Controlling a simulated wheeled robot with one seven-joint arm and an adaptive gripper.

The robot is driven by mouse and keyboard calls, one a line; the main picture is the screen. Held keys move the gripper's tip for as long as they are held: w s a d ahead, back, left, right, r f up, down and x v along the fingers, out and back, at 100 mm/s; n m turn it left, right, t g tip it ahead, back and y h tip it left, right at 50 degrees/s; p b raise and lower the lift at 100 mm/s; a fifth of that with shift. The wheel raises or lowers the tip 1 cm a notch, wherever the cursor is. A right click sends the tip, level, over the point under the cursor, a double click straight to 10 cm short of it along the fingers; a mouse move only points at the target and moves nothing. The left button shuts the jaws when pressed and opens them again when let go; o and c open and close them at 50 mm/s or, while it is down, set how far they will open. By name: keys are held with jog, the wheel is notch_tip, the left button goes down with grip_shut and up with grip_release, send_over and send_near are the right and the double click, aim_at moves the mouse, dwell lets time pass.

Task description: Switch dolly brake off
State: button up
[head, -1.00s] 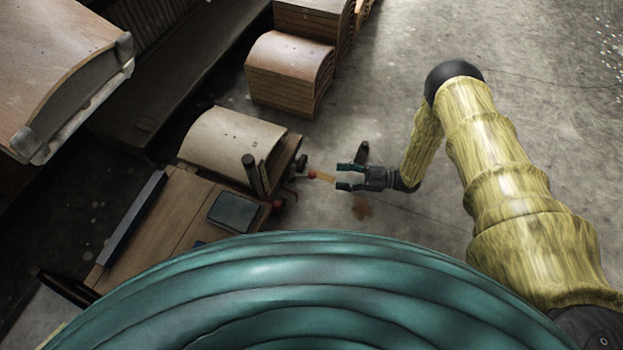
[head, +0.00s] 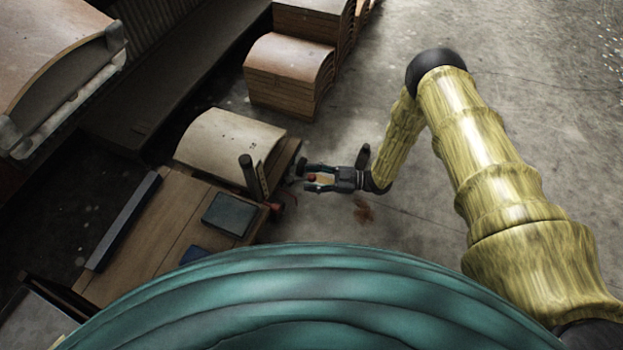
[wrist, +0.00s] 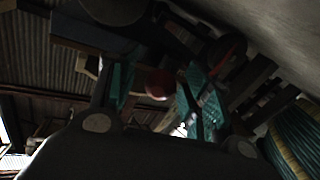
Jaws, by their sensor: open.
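The dolly (head: 285,160) stands left of my gripper, with a curved tan panel (head: 225,143) on top. A red ball knob (head: 311,177), apparently the brake lever's end, sticks out from its right end. My gripper (head: 308,178) is open, pointing left, with its two teal fingers on either side of the knob. In the wrist view the knob (wrist: 158,84) lies between the fingers, with a visible gap at the left finger. Contact at the right finger is unclear. The lever's shaft is mostly hidden.
A dark upright post (head: 249,175) stands close to the gripper's left. A wooden table (head: 165,225) with dark blue pads (head: 229,214) is at lower left. Stacked curved panels (head: 288,75) stand behind. The floor (head: 440,225) to the right is clear.

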jog(key=shift+a, duration=0.1)
grip_shut()
